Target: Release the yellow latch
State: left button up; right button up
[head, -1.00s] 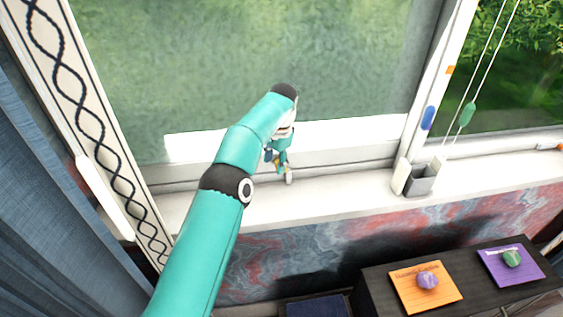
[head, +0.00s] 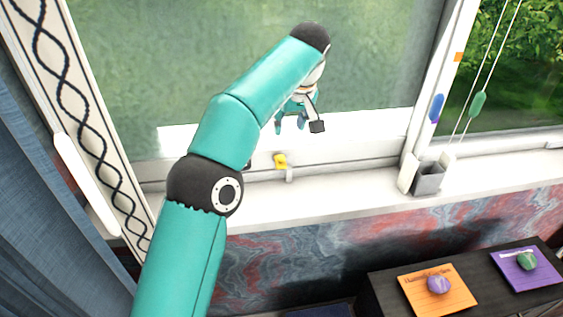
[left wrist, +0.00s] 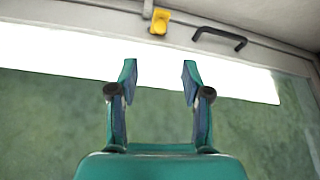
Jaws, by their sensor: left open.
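The yellow latch (head: 280,161) sits on the lower rail of the window frame, above a small grey-white post on the sill. It also shows in the left wrist view (left wrist: 159,21), at the top, left of a dark handle. My left gripper (head: 291,127) is open and empty, up in front of the window pane, above the latch and apart from it. In the left wrist view its two fingers (left wrist: 159,75) stand wide apart with only the pane and a bright strip between them. My right gripper is in neither view.
The dark handle (left wrist: 220,39) is on the rail beside the latch. A grey cup (head: 429,179) stands on the sill at right, near cords with green and blue pieces. Below, a dark cabinet holds an orange card (head: 437,290) and a purple card (head: 526,269).

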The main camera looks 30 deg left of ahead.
aim_at(281, 157)
pick_arm(q)
jog(key=b+x, duration=0.1)
jog(key=x, duration=1.5)
jog(key=shift+d, duration=0.1)
jog(key=c, duration=0.9)
jog(key=r+p, duration=0.1)
jog(key=p, duration=0.4)
jog(key=shift+w+g+h, duration=0.1)
jog(key=shift+g+h, duration=0.3)
grip_shut()
jog(key=shift+f+p, duration=0.1)
jog(key=shift+p, duration=0.65)
jog(key=shift+f, duration=0.15)
jog(key=o, duration=0.9)
grip_release()
